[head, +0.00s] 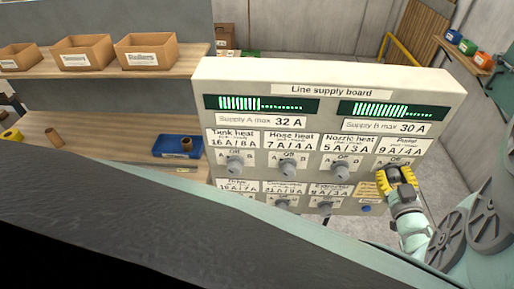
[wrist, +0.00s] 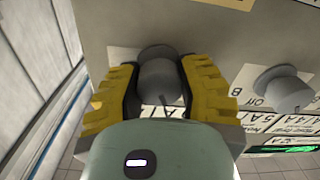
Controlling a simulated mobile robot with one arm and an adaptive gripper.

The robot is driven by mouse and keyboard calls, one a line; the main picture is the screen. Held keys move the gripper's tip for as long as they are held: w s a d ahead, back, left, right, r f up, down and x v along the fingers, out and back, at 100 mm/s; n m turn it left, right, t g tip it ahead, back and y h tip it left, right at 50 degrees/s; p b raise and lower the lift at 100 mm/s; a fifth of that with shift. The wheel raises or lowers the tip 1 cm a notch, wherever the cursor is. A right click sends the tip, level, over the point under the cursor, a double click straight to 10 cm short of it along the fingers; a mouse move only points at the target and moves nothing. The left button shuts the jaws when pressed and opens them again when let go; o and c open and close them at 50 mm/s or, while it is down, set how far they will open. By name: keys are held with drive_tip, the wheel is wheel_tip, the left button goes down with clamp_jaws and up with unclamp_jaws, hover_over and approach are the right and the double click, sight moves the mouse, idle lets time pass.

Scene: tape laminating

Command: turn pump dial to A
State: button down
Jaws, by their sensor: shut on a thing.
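The line supply board (head: 330,75) is a cream panel with two rows of grey dials under printed labels. The Pump dial is at the right end of the upper row, mostly hidden by my gripper (head: 396,183) in the head view. In the wrist view the grey pump dial (wrist: 160,78) sits between the yellow fingers of my gripper (wrist: 160,90), which are shut on it. The dial's pointer and its setting are hidden. The Pump label (head: 402,148) reads 9 A / 4 A.
The nozzle heat dial (head: 340,171) is just left of my gripper; a neighbouring dial also shows at right in the wrist view (wrist: 284,90). A blue button (head: 366,209) is below. Shelves with cardboard bins (head: 146,52) and a blue tray (head: 178,147) stand left.

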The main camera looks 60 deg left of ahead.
drive_tip(key=shift+a+f+n+b, duration=0.1)
drive_tip(key=shift+a+n+b, duration=0.05)
drive_tip(key=shift+n+b, duration=1.5)
drive_tip(key=shift+n, duration=0.25)
drive_tip(key=c, duration=0.5)
unclamp_jaws()
drive_tip(key=v, duration=1.2)
drive_tip(key=shift+r, duration=0.2)
